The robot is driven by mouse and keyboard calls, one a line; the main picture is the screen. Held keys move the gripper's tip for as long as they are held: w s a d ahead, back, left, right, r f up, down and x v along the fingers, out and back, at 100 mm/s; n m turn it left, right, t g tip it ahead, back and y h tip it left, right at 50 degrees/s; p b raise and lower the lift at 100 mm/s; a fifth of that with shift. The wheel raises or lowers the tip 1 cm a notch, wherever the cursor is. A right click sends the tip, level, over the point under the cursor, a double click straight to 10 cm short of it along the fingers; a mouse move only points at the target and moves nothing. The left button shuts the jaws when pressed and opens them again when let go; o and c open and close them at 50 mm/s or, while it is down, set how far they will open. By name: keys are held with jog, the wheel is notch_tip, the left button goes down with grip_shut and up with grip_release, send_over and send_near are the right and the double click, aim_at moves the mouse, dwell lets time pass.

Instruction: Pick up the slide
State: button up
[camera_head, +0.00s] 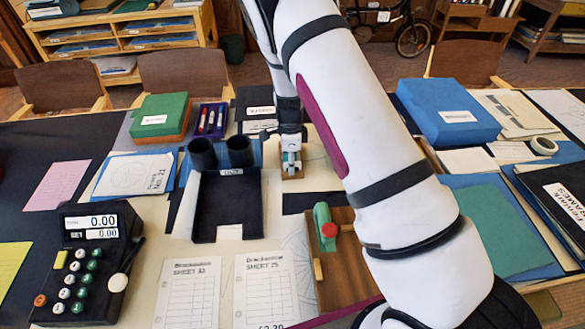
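My gripper (291,152) is small and far off, just at a small block with pale wood and teal parts (292,170) standing on the papers. I cannot tell whether it touches the block or whether its fingers are apart. I cannot single out the slide with certainty. Left of the gripper is a black viewer-like device with two round dark tubes (203,153) at its back and a flat black tray part (226,206) in front.
A keypad device with displays (90,255) stands at the left. A wooden board (343,262) bears a green piece with a red knob (328,231). A green box (160,113) and a blue box (446,112) stand farther back. Sheets and folders cover much of the table.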

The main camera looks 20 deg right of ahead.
jog(key=shift+c, duration=0.4)
grip_shut()
jog(key=shift+r, duration=0.1)
